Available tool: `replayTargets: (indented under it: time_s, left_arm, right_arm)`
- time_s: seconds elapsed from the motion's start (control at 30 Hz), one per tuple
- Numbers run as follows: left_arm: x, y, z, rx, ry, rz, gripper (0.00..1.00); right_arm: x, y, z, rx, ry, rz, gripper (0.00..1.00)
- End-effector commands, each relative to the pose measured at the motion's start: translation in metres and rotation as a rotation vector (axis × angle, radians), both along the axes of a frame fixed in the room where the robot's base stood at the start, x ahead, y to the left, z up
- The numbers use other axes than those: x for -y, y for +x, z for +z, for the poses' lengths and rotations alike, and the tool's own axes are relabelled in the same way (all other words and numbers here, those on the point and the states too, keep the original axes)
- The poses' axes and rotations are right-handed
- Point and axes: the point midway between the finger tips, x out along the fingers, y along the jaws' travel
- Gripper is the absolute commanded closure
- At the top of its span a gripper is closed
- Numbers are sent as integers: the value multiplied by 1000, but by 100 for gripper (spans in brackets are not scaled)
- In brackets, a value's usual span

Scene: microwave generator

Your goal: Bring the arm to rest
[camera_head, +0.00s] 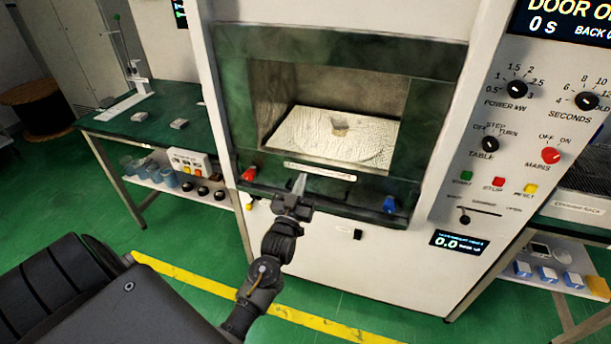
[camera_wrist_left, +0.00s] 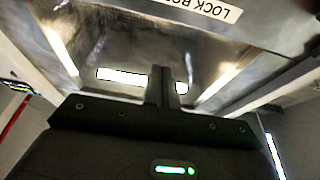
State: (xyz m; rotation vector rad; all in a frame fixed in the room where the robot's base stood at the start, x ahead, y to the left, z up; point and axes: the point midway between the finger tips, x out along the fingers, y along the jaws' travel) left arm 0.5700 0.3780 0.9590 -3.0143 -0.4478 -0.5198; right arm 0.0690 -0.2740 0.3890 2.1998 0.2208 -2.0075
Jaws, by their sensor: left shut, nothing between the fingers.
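My left gripper (camera_head: 298,186) is in front of the lower sill of the microwave generator's open chamber, pointing up toward it. Its fingers are together and empty, and they also show shut in the left wrist view (camera_wrist_left: 160,80). The microwave generator (camera_head: 341,240) is a large white cabinet with a dark green frame around the chamber. Inside the chamber lies a pale textured slab (camera_head: 310,135) with a small brownish block (camera_head: 341,125) on it. Whether the gripper touches the sill cannot be told. My right gripper is not in view.
The control panel (camera_head: 515,135) with knobs and buttons is at right. A green-topped bench (camera_head: 150,125) stands at left. Green floor with a yellow line (camera_head: 325,322) lies in front.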

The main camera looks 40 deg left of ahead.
Motion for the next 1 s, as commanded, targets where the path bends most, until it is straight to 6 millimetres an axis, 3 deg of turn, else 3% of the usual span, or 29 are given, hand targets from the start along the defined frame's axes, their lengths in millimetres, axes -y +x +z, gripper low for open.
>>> replayTargets:
  time_s: [0.4, 0.47, 0.53, 0.67, 0.77, 0.87, 1.0]
  left_arm:
    - [0, -2, -2, -6, -3, 1, 100]
    - [1, 0, -10, -36, -12, -4, 100]
    - [4, 4, -33, -97, -25, -14, 100]
    - [21, 11, -110, -288, -58, -62, 100]
    - [40, -1, -189, -475, -79, -106, 100]
    - [60, -27, -265, -662, -96, -150, 100]
    - [82, -87, -362, -913, -107, -201, 100]
  right_arm:
    - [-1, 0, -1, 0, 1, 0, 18]
    - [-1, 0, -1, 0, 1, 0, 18]
    - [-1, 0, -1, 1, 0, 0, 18]
    - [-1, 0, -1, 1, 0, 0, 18]
    - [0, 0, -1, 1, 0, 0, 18]
    - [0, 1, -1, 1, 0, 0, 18]
    - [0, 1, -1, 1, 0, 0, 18]
